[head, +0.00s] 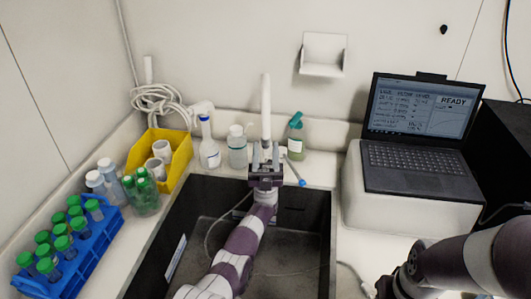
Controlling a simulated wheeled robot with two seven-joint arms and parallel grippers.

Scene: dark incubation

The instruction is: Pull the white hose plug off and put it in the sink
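A white upright faucet-like pipe (265,105) stands behind the dark sink (325,215). My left gripper (266,157) reaches over the sink with its fingers apart, one on each side of the pipe's lower part in this view. I cannot tell whether they touch it. A thin pale hose (212,232) curves down into the sink from near this gripper. A white cord (352,275) lies on the counter right of the sink, beside my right gripper (385,288). The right fingertips are not clear. No white hose plug can be picked out for certain.
A laptop (420,170) sits on a white block at the right. Bottles (208,152) and a blue-capped pen-like item (300,180) are behind the sink. A yellow bin (180,160), a blue tube rack (85,250) and a coiled white hose (155,100) are left.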

